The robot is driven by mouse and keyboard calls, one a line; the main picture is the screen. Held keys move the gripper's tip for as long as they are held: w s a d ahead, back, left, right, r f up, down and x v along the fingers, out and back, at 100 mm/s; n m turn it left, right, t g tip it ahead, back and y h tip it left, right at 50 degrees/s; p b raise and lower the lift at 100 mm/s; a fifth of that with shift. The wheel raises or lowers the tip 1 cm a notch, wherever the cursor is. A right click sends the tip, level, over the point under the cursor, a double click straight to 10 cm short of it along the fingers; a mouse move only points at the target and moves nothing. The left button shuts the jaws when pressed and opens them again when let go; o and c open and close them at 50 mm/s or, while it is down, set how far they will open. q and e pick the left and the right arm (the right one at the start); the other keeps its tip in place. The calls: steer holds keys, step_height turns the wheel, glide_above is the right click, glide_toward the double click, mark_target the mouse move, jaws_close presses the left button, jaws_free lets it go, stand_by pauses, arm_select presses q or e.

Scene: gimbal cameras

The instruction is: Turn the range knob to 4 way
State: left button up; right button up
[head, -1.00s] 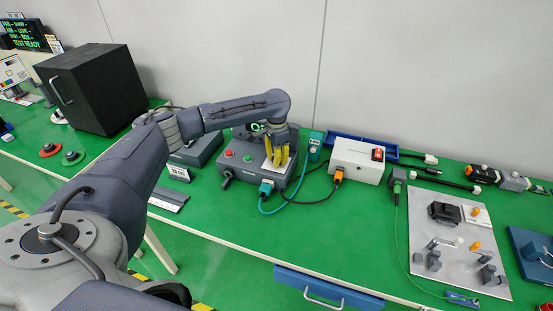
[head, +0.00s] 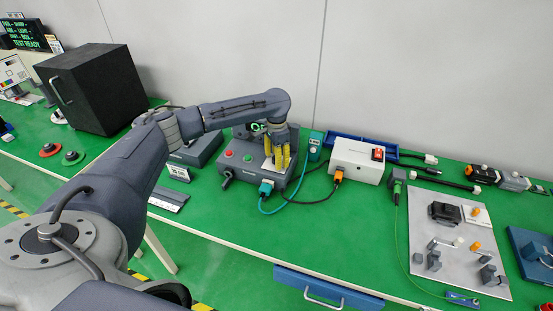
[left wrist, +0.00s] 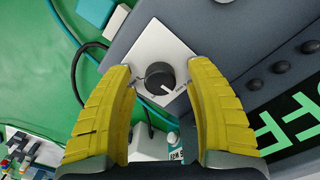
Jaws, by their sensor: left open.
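The range knob (left wrist: 160,78) is a black round knob with a white pointer line on a white plate (left wrist: 147,48). In the left wrist view its pointer aims to the lower right. The plate lettering is too small to read. My left gripper (left wrist: 162,75) is open, with one yellow finger on each side of the knob; I cannot tell whether either touches it. In the head view my left gripper (head: 276,162) points down over the right part of the grey test box (head: 236,172), hiding the knob. My right gripper is not in view.
The box has a red button (head: 228,154), a green button (head: 248,158) and a lit green display (head: 258,127). Cables run from it towards a white power box (head: 352,161). A teal handheld device (head: 315,146) stands close on the right. The green bench front is clear.

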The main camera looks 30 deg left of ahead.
arm_select(q)
step_height(320, 180, up, 12)
stand_by(0.6)
steer(key=shift+f, duration=0.1)
